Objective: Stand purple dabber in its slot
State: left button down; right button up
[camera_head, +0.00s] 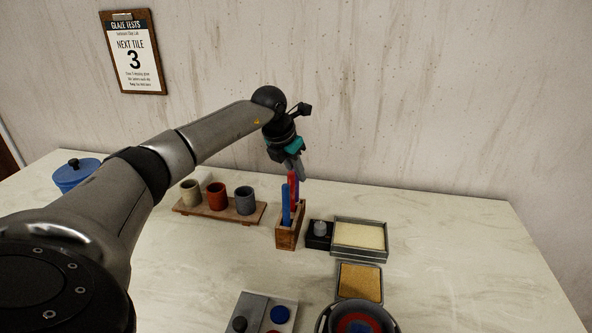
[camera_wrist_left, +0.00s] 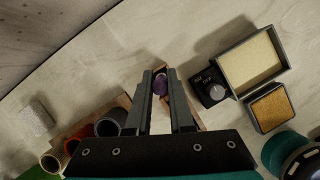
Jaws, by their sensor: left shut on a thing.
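My left gripper (camera_head: 295,172) is above the wooden slotted block (camera_head: 288,238), pointing down, and shut on the purple dabber. In the left wrist view the purple dabber (camera_wrist_left: 160,84) shows as a round purple end between the fingers (camera_wrist_left: 160,73). In the head view a blue dabber (camera_head: 286,205) and a red dabber (camera_head: 292,186) stand upright in the block, and a little purple shows beside the red one. The fingers hide much of the block in the wrist view. I cannot tell how deep the purple dabber sits in its slot.
A wooden board (camera_head: 222,212) with three cups stands left of the block. A black box with a grey knob (camera_head: 319,233) and a cream-filled tray (camera_head: 359,237) stand close on the right. A brown-filled tray (camera_head: 360,282) lies nearer. The table's far right is clear.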

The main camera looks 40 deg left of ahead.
pick_arm(q)
jog(key=shift+f+b, duration=0.55)
jog(key=shift+f, duration=0.55)
dwell(0.4)
jog(key=shift+f, duration=0.1)
jog(key=c, duration=0.7)
grip_release()
jog(key=shift+r+p, duration=3.25)
jog(key=shift+r, duration=0.3)
